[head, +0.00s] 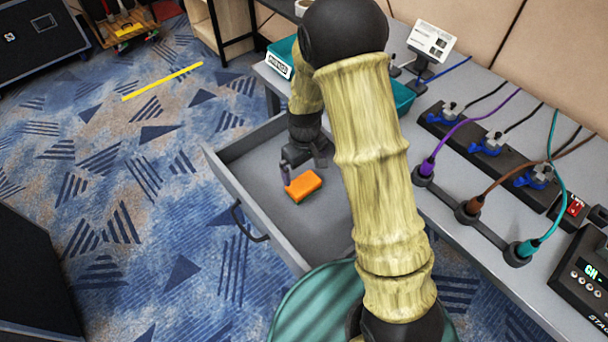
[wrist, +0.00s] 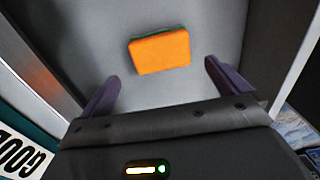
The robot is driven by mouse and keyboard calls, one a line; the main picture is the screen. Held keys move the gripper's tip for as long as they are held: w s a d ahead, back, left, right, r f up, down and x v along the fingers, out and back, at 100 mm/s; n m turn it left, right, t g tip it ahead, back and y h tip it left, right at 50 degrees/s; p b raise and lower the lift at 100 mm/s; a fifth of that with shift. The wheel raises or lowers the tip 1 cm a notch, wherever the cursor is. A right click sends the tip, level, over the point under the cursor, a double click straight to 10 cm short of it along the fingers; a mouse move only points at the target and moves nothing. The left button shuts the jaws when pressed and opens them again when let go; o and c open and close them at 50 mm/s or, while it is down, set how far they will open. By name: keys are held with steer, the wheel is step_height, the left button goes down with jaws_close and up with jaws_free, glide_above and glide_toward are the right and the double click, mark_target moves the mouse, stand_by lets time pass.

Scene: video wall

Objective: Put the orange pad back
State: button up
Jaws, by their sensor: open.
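The orange pad (head: 303,186) lies in the open grey drawer (head: 233,188) under the table. It has a thin dark green layer along one edge. My gripper (head: 300,181) is over the drawer, close to the pad, and part of it is hidden by my arm in the head view. In the wrist view the pad (wrist: 160,52) lies flat on the drawer floor beyond the fingertips. My gripper (wrist: 163,72) is open there, its two dark fingers apart with nothing between them.
A teal bin labelled GOOD (head: 279,62) stands on the table (head: 470,235) behind my arm. Power strips with plugs (head: 487,145), coloured cables and a black control box (head: 580,280) are on the table's right. Patterned carpet left of the drawer is mostly clear; a yellow strip (head: 162,81) lies there.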

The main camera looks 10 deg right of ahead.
step_height(320, 180, up, 3)
steer(key=shift+r, duration=0.1)
stand_by(0.6)
steer(key=s+d+r+m+t, duration=0.1)
steer(key=s+d+r+m, duration=0.2)
steer(key=s+d+r, duration=0.2)
steer(key=s+d+r+m+t, duration=0.1)
steer(key=s+d+r+m, duration=0.2)
steer(key=s+r, duration=0.3)
steer(key=s+d, duration=0.1)
steer(key=s, duration=0.2)
steer(key=shift+d+r+m+t, duration=0.25)
steer(key=shift+d+m+t, duration=0.05)
steer(key=shift+d+m, duration=0.1)
stand_by(0.4)
